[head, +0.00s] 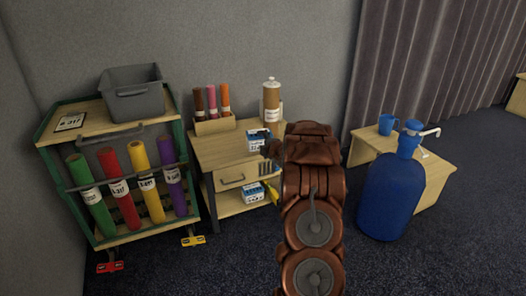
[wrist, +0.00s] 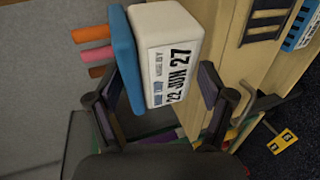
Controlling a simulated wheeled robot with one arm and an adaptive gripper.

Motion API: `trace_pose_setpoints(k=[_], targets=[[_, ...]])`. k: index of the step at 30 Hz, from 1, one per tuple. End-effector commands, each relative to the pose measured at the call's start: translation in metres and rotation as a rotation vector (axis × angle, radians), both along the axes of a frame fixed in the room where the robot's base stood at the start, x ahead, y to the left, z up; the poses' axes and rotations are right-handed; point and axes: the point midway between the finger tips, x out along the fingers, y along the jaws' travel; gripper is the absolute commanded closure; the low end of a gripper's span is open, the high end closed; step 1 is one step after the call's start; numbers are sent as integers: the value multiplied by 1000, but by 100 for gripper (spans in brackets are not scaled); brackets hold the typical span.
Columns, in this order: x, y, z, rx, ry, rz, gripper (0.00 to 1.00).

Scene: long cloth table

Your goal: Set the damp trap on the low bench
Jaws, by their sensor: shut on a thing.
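A white box with a blue lid and a printed use-by label, which I take to be the damp trap (wrist: 172,55), is between the two fingers of my gripper (wrist: 165,85) in the wrist view. My gripper is shut on it. In the head view the box (head: 257,138) shows in front of the wooden drawer unit, beside my copper arm, which hides most of the gripper. A low wooden bench (head: 434,190) stands at the right, with a blue mug (head: 388,124) on its top.
A large blue pump bottle (head: 391,195) stands on the floor before the bench. A drawer unit (head: 205,150) holds colored rolls, a brown bottle (head: 271,102) and a similar blue-white box (head: 254,193) below. A green-framed cart (head: 62,200) stands left.

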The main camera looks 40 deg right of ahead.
Motion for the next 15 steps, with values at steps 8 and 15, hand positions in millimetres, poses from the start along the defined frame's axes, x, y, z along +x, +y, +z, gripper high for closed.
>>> trace_pose_setpoints(k=[8, 15], targets=[[9, -10, -1, -2, -1, -1, 65], [9, -10, -29, 0, 0, 0, 65]])
